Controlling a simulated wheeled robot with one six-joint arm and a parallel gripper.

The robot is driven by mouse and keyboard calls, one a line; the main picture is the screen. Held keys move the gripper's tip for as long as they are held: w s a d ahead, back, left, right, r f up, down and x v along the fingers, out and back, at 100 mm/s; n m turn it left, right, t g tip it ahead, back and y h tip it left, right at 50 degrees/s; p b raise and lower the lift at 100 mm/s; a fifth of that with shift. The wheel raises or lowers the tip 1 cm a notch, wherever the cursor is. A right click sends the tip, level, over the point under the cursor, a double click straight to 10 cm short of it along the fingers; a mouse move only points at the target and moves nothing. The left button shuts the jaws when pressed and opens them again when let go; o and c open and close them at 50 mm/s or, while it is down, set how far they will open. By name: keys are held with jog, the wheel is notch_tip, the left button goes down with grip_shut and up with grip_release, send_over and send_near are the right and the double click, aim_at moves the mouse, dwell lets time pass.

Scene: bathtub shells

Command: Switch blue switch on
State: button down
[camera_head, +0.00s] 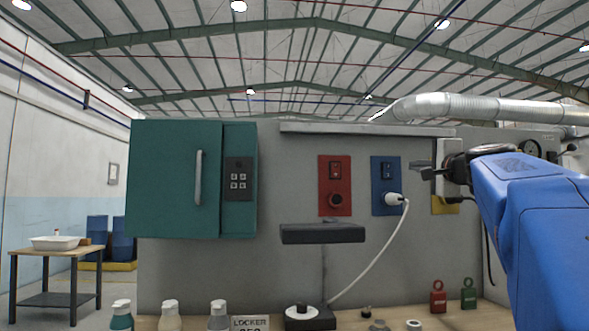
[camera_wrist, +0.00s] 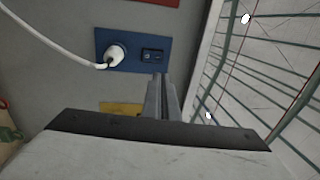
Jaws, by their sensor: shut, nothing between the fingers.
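The blue panel (camera_head: 378,205) is on the grey wall, with a black rocker switch (camera_head: 388,169) in its upper part and a white plug (camera_head: 394,198) below. The wrist view shows the same blue panel (camera_wrist: 133,66), its switch (camera_wrist: 152,55) and the plug (camera_wrist: 115,54). My gripper (camera_head: 418,167) is just right of the blue panel in the head view, its fingers pointing left. In the wrist view its fingers (camera_wrist: 160,78) are together and empty, with their tips near the switch. Contact with the switch cannot be told, nor can the switch's position.
A red panel (camera_head: 325,186) is left of the blue one; a yellow panel (camera_head: 438,206) is partly hidden behind my gripper. A teal cabinet (camera_head: 165,180) hangs at left.

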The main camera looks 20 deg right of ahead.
aim_at(389, 165)
jog(key=x, duration=1.3)
jog(key=shift+w+f, duration=0.1)
jog(key=shift+w, duration=0.4)
